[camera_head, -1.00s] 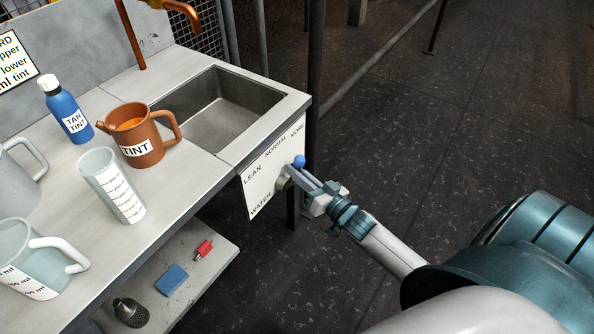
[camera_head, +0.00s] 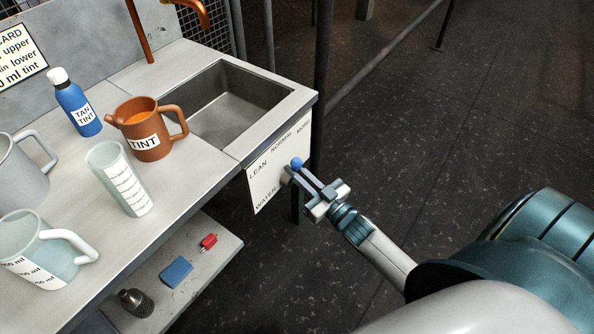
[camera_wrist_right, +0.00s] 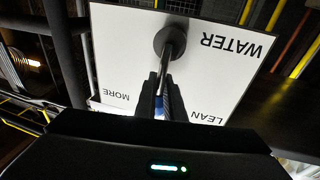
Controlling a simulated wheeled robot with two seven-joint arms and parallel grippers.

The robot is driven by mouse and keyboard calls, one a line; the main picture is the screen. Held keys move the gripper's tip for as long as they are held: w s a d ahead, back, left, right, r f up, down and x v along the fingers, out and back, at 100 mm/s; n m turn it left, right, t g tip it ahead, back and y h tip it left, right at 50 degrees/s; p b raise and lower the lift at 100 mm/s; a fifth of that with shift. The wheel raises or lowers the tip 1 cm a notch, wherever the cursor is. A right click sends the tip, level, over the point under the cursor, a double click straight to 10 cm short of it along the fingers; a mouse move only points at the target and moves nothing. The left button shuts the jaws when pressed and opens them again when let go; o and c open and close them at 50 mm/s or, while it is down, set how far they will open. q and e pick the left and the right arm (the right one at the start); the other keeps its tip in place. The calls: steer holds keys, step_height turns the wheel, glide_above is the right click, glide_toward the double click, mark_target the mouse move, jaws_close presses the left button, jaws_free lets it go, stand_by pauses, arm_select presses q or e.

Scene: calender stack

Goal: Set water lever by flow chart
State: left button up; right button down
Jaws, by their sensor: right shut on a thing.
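The water lever has a blue knob (camera_head: 297,163) and stands out from a white panel (camera_head: 265,187) on the counter's end. The panel reads LEAN, NORMAL, MORE and WATER. My right gripper (camera_head: 303,174) is shut on the lever. In the right wrist view the lever's metal rod (camera_wrist_right: 171,61) runs from a round dark hub (camera_wrist_right: 172,40) to between the fingers (camera_wrist_right: 160,100). It points between the MORE and LEAN labels there; the NORMAL label is hidden. A sign (camera_head: 18,55) at the upper left is cut off, with parts of words and "ml tint" legible. My left gripper is out of view.
On the counter (camera_head: 190,178) stand a blue TAN TINT bottle (camera_head: 75,100), a copper TINT jug (camera_head: 150,125), a clear measuring cup (camera_head: 117,175) and two other jugs. A sink (camera_head: 235,108) is behind the panel. A lower shelf (camera_head: 215,262) holds small items. Floor to the right is clear.

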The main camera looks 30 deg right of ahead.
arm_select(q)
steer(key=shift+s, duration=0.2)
arm_select(e)
steer(key=shift+w+d+r, duration=0.15)
steer(key=shift+w+r, duration=0.05)
steer(key=shift+r, duration=0.35)
steer(key=c, duration=1.8)
jaws_free()
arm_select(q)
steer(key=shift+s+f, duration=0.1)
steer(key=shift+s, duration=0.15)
arm_select(e)
steer(key=shift+s+f, duration=0.15)
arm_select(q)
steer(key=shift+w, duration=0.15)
arm_select(e)
steer(key=shift+s+f, duration=0.1)
steer(key=shift+f, duration=0.1)
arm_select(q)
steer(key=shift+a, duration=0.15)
arm_select(e)
steer(key=v, duration=1.7)
steer(key=shift+s, duration=0.1)
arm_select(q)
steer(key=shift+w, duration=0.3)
